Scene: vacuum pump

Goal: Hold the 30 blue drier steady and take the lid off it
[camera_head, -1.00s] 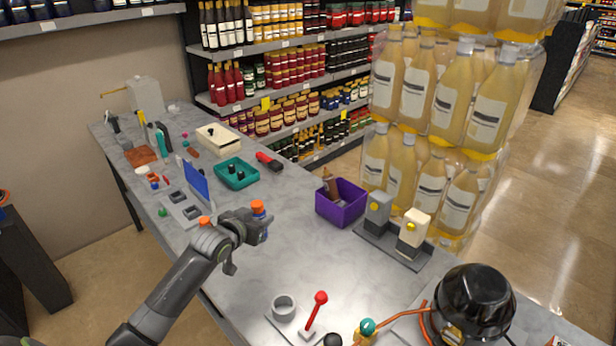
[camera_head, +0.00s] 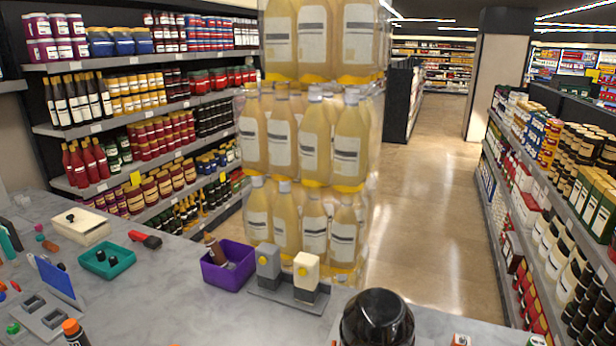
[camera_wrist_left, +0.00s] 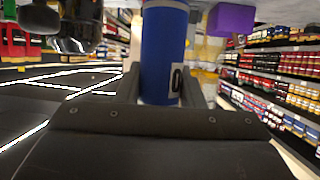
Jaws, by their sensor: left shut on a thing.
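My right gripper is in neither current view.
On the grey table (camera_head: 190,310) stand a purple bin (camera_head: 221,276), a teal tray (camera_head: 105,264), a grey holder with two blocks (camera_head: 290,303) and a black dome (camera_head: 377,320). Stacked yellow bottles (camera_head: 300,140) rise behind. The table's middle front is clear.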

